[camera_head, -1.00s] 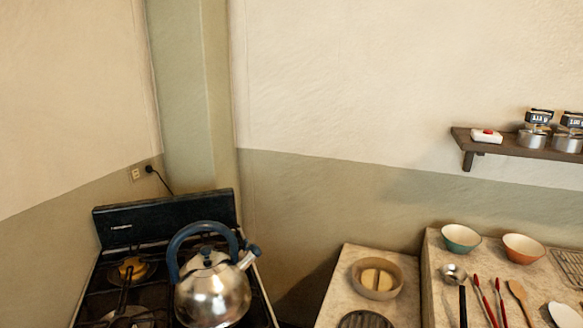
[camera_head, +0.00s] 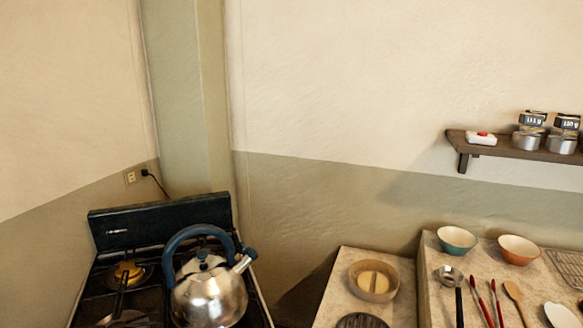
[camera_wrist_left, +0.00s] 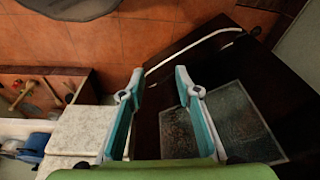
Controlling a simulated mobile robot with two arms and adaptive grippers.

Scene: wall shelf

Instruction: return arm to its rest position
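My left gripper (camera_wrist_left: 158,80) shows in the left wrist view. Its two teal fingers are spread apart, with nothing between them. They are over a dark panel with a glass window (camera_wrist_left: 215,120) and a pale curved bar (camera_wrist_left: 190,48), which looks like the stove front, with the reddish tiled floor behind. Neither gripper shows in the head view. My right gripper is in no view.
A steel kettle (camera_head: 208,295) with a blue handle stands on the black stove (camera_head: 160,215). Right of it, counters hold a round container (camera_head: 374,295), two bowls (camera_head: 457,238) and utensils.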

